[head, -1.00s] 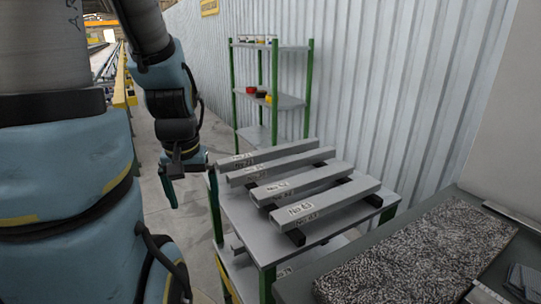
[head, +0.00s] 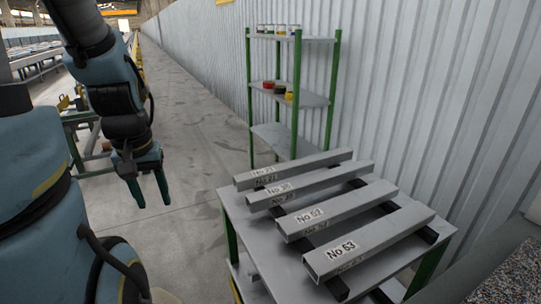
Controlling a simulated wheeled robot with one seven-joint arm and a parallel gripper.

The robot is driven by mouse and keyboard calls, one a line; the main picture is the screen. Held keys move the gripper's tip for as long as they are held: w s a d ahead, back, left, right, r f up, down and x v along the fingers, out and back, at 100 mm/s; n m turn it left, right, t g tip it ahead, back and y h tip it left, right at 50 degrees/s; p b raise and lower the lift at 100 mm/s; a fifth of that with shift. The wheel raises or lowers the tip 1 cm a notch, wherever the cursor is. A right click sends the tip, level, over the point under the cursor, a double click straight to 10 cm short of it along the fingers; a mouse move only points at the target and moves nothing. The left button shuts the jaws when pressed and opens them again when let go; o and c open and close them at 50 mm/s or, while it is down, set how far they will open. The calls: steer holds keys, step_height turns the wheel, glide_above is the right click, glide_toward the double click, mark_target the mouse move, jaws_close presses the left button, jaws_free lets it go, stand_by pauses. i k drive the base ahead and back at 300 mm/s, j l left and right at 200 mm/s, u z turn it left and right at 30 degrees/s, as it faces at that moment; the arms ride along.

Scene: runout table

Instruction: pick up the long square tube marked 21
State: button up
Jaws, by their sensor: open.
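The long square tube marked No 21 (head: 300,167) is grey and lies farthest back of the row on the table, its labelled end to the left. Its small label is partly blurred. My gripper (head: 150,197) hangs with fingers pointing down, open and empty. It is left of the table and apart from the tube in the picture, over the floor.
A green-post shelf (head: 296,102) with small tins stands behind, beside a corrugated wall (head: 420,90). Floor left of the table is clear.

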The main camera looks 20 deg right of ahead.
mark_target(245, 181)
steer(key=i+j, duration=0.15)
steer(key=i, duration=2.4)
steer(key=i+z, duration=0.2)
steer(key=z, duration=0.2)
steer(key=i+z, duration=0.15)
steer(key=z, duration=0.25)
steer(key=i+z, duration=0.1)
steer(key=z, duration=0.35)
steer(key=j+z, duration=0.1)
steer(key=z, duration=0.3)
steer(key=i+j+z, duration=0.1)
steer(key=z, duration=0.35)
steer(key=j+z, duration=0.15)
steer(key=z, duration=0.3)
